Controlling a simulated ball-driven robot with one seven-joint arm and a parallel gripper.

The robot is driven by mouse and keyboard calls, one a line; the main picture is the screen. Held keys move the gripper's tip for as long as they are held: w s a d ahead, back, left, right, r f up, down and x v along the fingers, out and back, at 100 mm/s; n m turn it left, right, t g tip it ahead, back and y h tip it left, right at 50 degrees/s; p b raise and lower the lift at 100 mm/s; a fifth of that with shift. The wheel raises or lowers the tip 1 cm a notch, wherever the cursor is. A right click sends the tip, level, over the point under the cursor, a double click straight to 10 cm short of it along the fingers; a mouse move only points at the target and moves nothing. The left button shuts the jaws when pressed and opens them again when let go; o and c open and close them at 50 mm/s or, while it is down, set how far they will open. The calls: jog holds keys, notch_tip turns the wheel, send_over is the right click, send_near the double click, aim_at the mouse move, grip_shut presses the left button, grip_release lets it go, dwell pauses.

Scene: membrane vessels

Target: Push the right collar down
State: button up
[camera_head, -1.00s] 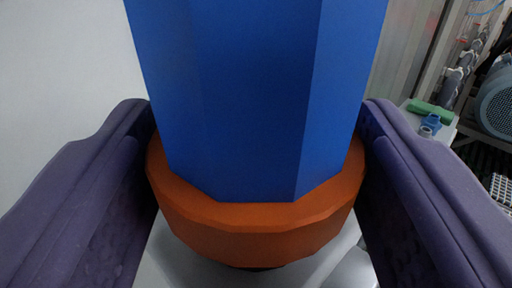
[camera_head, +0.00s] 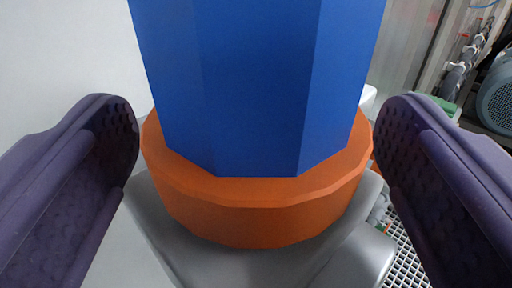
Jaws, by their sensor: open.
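An orange collar (camera_head: 250,222) sits around the lower end of a blue faceted column (camera_head: 250,90) in the middle of the view. Below the collar is a grey base piece (camera_head: 265,270), and I cannot tell whether the two touch. My gripper (camera_head: 258,135) is open, with one purple finger on each side of the collar. The right finger is close to the collar's right edge. The back of the collar is hidden by the column.
A grey motor-like machine (camera_head: 497,95) stands at the far right. White grating (camera_head: 405,255) shows at the lower right. A green item (camera_head: 446,105) lies behind the right finger. A plain pale surface (camera_head: 60,50) fills the left side.

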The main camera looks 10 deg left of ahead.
jog(key=s+p, duration=0.1)
jog(key=s, duration=0.6)
jog(key=shift+s+d, duration=0.35)
jog(key=shift+d, duration=0.1)
jog(key=w+d+r+g+b, duration=0.1)
jog(key=w+d+r, duration=0.15)
jog(key=r, duration=0.65)
jog(key=w+d+r, duration=0.2)
jog(key=d+r, duration=0.2)
jog(key=r, duration=0.5)
jog(key=s+d+r+h, duration=0.1)
jog(key=s+d+r, duration=0.3)
jog(key=r, duration=0.3)
jog(key=s+d+r+m+g+h, duration=0.1)
jog(key=s+d+r, duration=0.4)
jog(key=r, duration=0.3)
jog(key=shift+s+d+b, duration=0.2)
jog(key=shift+s+b, duration=0.25)
jog(key=shift+s, duration=0.05)
